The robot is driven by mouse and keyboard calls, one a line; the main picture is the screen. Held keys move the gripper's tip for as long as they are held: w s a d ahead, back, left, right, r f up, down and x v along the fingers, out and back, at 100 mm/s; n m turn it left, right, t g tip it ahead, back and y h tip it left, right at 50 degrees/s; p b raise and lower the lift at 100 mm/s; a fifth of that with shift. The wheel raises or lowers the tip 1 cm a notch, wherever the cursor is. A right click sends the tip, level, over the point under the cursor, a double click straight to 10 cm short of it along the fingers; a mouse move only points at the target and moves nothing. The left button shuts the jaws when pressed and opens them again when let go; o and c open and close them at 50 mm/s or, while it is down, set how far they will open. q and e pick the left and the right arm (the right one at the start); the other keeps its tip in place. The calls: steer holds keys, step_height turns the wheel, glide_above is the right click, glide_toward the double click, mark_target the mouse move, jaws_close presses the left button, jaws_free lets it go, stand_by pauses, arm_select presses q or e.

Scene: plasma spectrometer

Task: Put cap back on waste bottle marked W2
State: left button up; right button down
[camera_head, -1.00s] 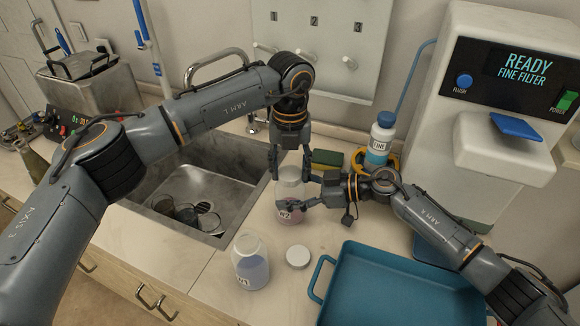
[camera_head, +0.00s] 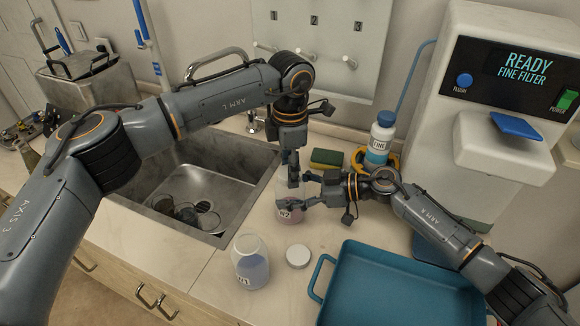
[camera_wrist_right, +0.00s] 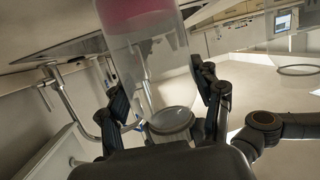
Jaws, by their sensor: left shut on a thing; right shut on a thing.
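The clear W2 bottle (camera_head: 290,218), with pink liquid low in it, stands upright on the counter. My right gripper (camera_head: 314,190) is shut on its side. The bottle (camera_wrist_right: 145,65) appears inverted in the right wrist view, between that gripper's dark fingers (camera_wrist_right: 163,105). My left gripper (camera_head: 293,172) points down at the bottle's top and is shut on what seems to be its cap, mostly hidden by the fingers. A pale round end (camera_wrist_right: 172,120) shows in the wrist view; I cannot tell cap from mouth.
An open W1 bottle (camera_head: 251,263) stands in front, with a loose white cap (camera_head: 298,257) on the counter beside it. A blue tray (camera_head: 400,290) is at right front. The sink (camera_head: 190,185) lies left; a sponge (camera_head: 327,158) and FINE bottle (camera_head: 380,140) stand behind.

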arm_select(q)
steer(key=o, duration=1.4)
arm_select(e)
steer(key=shift+f, duration=0.1)
arm_select(q)
step_height(320, 180, up, 12)
arm_select(e)
steer(key=shift+c, duration=1)
jaws_free()
steer(key=shift+d, duration=0.1)
steer(key=v, duration=1.2)
arm_select(q)
steer(key=shift+f, duration=0.1)
arm_select(e)
steer(key=shift+s, duration=0.1)
